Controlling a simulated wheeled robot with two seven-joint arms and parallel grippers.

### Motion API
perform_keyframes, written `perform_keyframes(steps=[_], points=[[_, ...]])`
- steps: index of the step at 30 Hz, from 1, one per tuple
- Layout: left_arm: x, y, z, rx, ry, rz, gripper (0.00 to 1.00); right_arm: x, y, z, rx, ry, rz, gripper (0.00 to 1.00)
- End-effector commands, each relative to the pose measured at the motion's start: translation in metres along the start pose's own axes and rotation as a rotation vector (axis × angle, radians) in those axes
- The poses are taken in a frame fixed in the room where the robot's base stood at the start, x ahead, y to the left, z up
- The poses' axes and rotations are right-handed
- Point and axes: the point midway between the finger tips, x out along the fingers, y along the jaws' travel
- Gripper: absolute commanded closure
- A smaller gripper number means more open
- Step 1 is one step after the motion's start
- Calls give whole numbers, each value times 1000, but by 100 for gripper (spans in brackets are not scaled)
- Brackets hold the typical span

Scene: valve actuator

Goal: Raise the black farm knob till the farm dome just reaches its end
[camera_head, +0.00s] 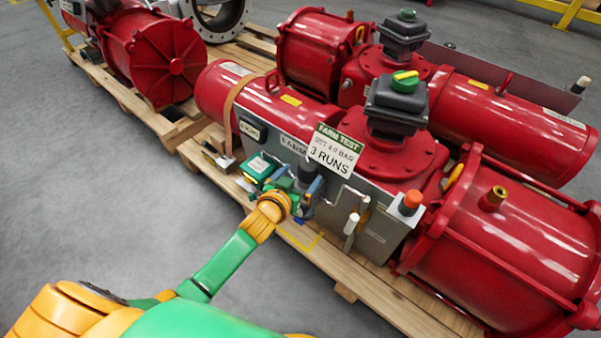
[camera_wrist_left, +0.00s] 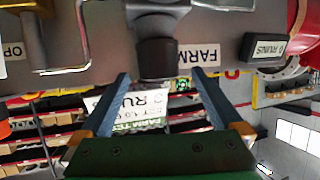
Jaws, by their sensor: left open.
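The black farm knob (camera_wrist_left: 157,58) hangs from a grey stem on the grey panel (camera_wrist_left: 225,25), beside a FARM label. In the head view the knob (camera_head: 308,170) sits just below the FARM TEST sign. My left gripper (camera_head: 304,190) is at the panel front. In the left wrist view its blue-grey fingers (camera_wrist_left: 160,76) are spread, with the knob centred between and just past their tips; contact is not visible. A black housing with a green dome and yellow mark (camera_head: 405,82), likely the farm dome, stands on the red actuator. My right gripper is not in view.
The FARM TEST sign (camera_head: 334,150) reads 3 RUNS and stands close above my gripper. Bent metal handles (camera_head: 352,222) and an orange button (camera_head: 411,202) are to the right. Red cylinders (camera_head: 510,230) rest on a wooden pallet (camera_head: 400,300). The grey floor at left is clear.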

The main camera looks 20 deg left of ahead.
Motion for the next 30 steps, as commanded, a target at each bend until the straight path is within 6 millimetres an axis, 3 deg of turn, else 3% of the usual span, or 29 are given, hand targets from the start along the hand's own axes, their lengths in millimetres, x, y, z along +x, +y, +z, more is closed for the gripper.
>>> perform_keyframes(steps=[3, 8, 17, 20, 27, 30], points=[[26, 0, 3, 2, 1, -2, 0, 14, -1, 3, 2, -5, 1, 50], [53, 0, 2, 2, -2, -1, 0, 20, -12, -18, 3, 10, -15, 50], [59, 0, -1, 2, -4, 0, 0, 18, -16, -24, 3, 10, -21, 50], [59, 0, -1, 2, -4, 0, 22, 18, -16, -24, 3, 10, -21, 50], [59, 0, 0, 2, -5, 0, 83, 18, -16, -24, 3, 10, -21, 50], [58, 0, -3, 13, -6, 21, 83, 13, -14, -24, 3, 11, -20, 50]])
